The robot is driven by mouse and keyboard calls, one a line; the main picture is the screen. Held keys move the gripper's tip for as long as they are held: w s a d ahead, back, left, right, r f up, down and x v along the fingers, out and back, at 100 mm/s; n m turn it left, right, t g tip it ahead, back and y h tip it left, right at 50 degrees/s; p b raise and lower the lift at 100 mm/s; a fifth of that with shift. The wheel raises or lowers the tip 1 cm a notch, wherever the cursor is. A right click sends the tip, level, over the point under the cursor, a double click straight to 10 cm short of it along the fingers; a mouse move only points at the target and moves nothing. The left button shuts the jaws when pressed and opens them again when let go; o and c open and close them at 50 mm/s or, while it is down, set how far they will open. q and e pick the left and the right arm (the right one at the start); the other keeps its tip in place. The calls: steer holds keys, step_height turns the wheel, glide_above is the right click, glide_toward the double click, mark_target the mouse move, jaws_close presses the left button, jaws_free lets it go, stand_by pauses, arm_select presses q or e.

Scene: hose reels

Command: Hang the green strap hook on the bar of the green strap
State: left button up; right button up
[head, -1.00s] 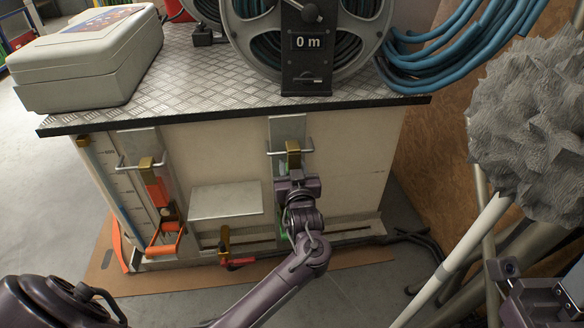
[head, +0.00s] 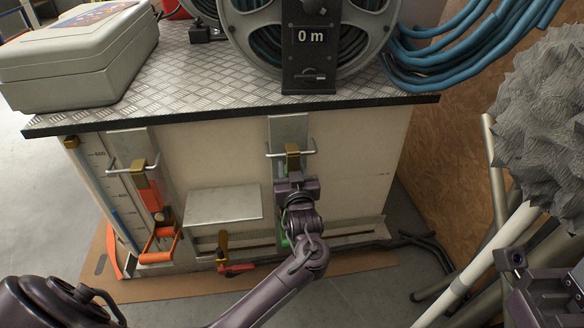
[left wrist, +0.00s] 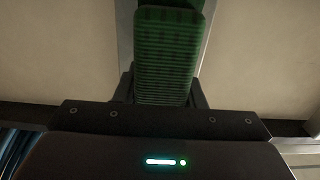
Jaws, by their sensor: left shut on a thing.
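My left gripper (head: 292,178) is at the right bracket on the front of the white cabinet, shut on the green strap. In the left wrist view the ribbed green strap (left wrist: 165,58) runs up from between the jaws. A brass hook (head: 292,152) shows just above the gripper, at the level of the metal bar (head: 308,153) on the right bracket plate. I cannot tell from here whether the hook is over the bar or in front of it. The strap's lower green part (head: 285,241) shows beside my arm. My right gripper (head: 516,259) is partly in view at the lower right, its fingertips unclear.
An orange strap (head: 150,195) hangs at the left bracket. A red strap with a brass hook (head: 223,241) lies low in the middle, below a metal plate (head: 222,203). A grey spiky lump (head: 545,110) on a pole stands at right, near my right arm.

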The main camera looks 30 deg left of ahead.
stand_by(0.3)
arm_select(q)
steer(key=o, duration=1.2)
steer(key=shift+f, duration=0.1)
steer(key=shift+s+d, duration=0.1)
